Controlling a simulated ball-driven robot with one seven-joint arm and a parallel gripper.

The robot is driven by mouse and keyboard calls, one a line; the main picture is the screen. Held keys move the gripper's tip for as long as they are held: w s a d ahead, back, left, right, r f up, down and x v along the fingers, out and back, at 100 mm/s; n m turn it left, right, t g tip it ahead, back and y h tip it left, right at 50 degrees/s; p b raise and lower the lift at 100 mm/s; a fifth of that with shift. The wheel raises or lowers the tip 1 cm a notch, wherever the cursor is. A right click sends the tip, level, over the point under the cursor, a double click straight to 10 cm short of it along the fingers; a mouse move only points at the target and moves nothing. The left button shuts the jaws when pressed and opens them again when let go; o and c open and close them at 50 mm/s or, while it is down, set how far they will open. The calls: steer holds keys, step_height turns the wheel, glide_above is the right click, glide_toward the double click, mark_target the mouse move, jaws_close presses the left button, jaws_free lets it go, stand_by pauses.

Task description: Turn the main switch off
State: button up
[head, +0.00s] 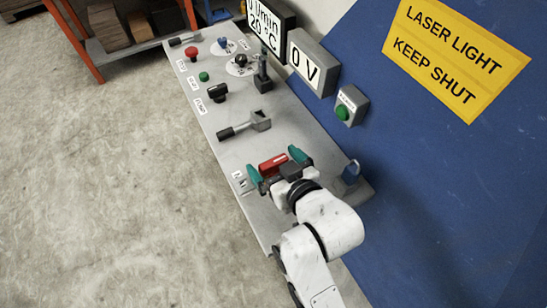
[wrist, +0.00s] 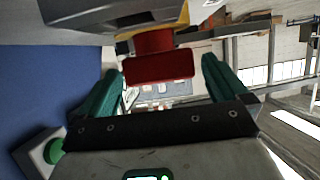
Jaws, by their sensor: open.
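The main switch appears to be the red handle (head: 272,165) on the grey panel (head: 225,142). In the wrist view the red handle (wrist: 158,66) stands out from a yellow plate (wrist: 180,20) and a grey housing at the top. My gripper (head: 278,166) is open, with one teal finger on each side of the handle. The lettering by the switch is too small to read.
A lever with a black grip (head: 245,124), a black knob (head: 217,92) and a red button (head: 191,54) sit farther up the panel. Open floor (head: 100,190) lies left.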

steer(key=shift+w+a+f, duration=0.15)
steer(key=shift+w+a, duration=0.1)
steer(key=shift+w, duration=0.05)
steer(key=c, duration=1.4)
